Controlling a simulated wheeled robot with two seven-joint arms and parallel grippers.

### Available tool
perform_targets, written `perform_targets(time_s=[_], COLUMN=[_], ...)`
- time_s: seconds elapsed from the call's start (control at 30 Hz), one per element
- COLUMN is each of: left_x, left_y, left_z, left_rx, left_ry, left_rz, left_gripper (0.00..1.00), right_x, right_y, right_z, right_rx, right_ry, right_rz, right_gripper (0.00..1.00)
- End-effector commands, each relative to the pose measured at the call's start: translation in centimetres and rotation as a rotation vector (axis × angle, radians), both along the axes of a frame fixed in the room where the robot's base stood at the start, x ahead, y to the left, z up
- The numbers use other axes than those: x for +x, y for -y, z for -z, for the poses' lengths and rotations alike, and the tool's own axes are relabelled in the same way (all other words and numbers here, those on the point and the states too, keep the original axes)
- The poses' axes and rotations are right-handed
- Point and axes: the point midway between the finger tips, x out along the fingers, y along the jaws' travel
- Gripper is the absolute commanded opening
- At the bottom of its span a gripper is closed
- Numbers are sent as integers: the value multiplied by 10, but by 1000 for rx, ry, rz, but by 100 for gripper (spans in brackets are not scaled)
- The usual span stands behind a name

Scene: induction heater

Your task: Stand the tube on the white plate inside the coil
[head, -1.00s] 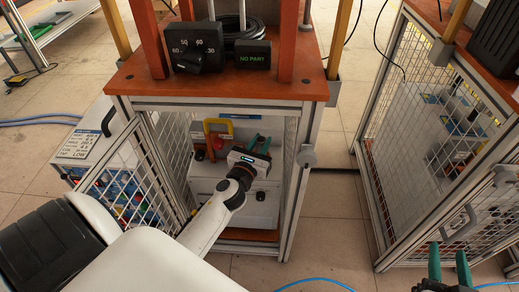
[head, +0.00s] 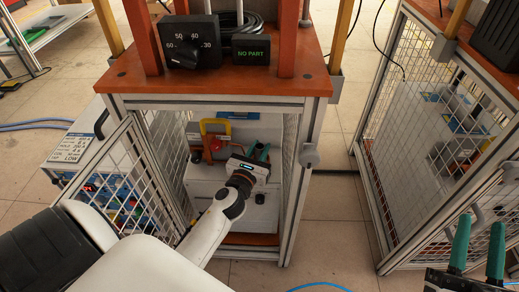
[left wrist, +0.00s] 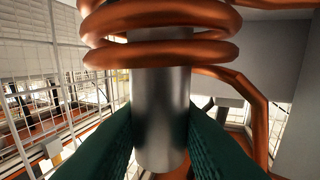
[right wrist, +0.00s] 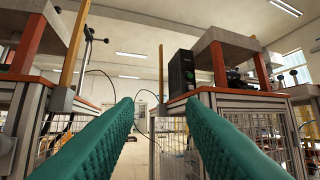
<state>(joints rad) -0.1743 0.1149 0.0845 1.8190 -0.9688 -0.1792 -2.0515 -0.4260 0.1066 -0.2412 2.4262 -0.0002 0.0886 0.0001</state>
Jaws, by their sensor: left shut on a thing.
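The tube (left wrist: 160,105) is a smooth grey metal cylinder in the left wrist view. My left gripper (left wrist: 160,118) is shut on it, with one green finger on each side. The copper coil (left wrist: 165,50) circles the tube's upper part in that picture, and the tube's lower end shows below the rings. In the head view my left gripper (head: 262,153) is inside the cage under the orange tabletop, and the tube is not clear there. I cannot make out the white plate. My right gripper (head: 478,245) is open and empty at lower right; its fingers also show in the right wrist view (right wrist: 160,105).
A dial box (head: 193,42) and a display reading NO PART (head: 251,49) stand on the orange tabletop (head: 220,87). Mesh panels and a metal post (head: 299,190) flank the cage opening. A second mesh cage (head: 430,150) stands at right. Floor between is clear.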

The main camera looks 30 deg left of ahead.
Motion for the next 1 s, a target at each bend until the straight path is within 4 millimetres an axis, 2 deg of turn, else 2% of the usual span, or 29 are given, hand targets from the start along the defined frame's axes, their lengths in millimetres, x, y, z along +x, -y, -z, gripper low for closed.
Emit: perform_targets(time_s=[0.4,0.43,0.57,0.9,1.0], left_x=[0,0,0,0,0], left_y=[0,0,0,0,0], left_z=[4,5,4,2,-2], left_rx=[0,0,0,0,0], left_ry=[1,0,0,0,0], left_rz=[1,0,0,0,0], left_gripper=[0,28,48,48,48], right_x=[-7,-8,-7,-6,0], right_y=[0,0,0,0,0], right_z=[-8,-10,-11,-12,-4], right_rx=[23,25,25,23,2], right_ry=[76,84,87,78,9], right_rz=[-4,-4,-5,-5,0], right_gripper=[36,36,36,36,36])
